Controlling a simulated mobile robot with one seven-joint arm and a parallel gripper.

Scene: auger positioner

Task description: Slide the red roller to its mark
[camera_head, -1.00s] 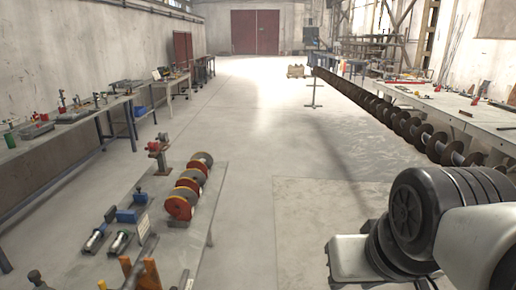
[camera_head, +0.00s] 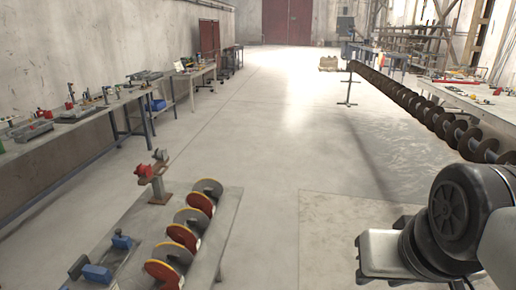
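A small red part (camera_head: 145,170) sits on top of a brown stand (camera_head: 160,194) at the far end of the near table (camera_head: 228,215). It may be the red roller, but it is too small to be sure. A short auger with red-faced discs (camera_head: 183,237) lies along the right side of that table. I cannot make out a mark for the roller. My gripper is out of view; only a black and light-grey part of my arm shows at the lower right.
Blue clamp-like parts (camera_head: 97,273) lie on the near table's left side. A workbench with tools (camera_head: 75,122) runs along the left wall. A long dark auger (camera_head: 425,110) stretches along the right. The floor (camera_head: 270,140) between is clear.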

